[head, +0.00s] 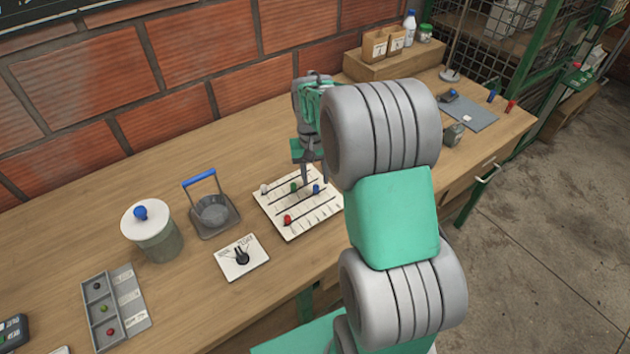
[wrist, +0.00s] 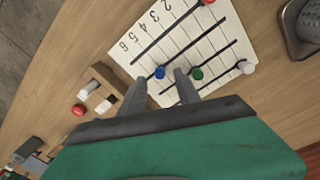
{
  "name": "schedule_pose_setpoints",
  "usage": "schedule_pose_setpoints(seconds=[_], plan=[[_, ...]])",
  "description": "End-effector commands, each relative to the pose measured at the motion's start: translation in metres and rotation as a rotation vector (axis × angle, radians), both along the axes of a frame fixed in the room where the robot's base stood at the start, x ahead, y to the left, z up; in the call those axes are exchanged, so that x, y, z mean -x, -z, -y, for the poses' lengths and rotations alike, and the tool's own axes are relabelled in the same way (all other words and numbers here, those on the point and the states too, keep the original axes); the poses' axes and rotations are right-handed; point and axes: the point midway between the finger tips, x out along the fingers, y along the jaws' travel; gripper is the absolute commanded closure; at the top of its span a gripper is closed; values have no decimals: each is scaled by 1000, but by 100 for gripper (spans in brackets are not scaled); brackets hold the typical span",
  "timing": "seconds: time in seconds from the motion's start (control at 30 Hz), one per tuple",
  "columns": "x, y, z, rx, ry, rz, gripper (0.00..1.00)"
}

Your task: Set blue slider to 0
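The white slider board (head: 300,203) lies on the wooden bench; in the wrist view (wrist: 221,40) its printed numbers 2 to 6 are readable. The blue slider knob (head: 316,189) is at the right part of its track, and shows near the 5 and 6 end in the wrist view (wrist: 159,73). My gripper (head: 315,175) points down over the board, open, with its two fingertips (wrist: 160,80) on either side of the blue knob in the picture. I cannot tell whether they touch it. A green knob (wrist: 196,73) is close beside one finger.
A white knob (wrist: 248,67) and a red knob (head: 288,220) are on other tracks of the board. A dial plate (head: 240,262), a dark holder with a blue handle (head: 213,215) and a lidded jar (head: 150,230) stand to the left. My arm hides bench at right.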

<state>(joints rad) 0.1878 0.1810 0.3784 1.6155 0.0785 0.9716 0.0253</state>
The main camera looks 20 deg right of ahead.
Motion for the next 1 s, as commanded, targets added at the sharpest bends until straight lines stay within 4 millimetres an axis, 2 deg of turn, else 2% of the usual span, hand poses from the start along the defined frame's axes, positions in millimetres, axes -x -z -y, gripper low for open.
schedule_pose_setpoints(seconds=[0.1, 0.2, 0.43, 0.9, 1.0], plan=[[0, 18, 1, 0, 0, -1, 61], [0, 26, 1, -1, 0, 1, 61], [0, 27, 1, 0, 0, 2, 61], [0, 26, 1, 0, 0, 2, 99], [0, 26, 1, 0, 0, 3, 100]])
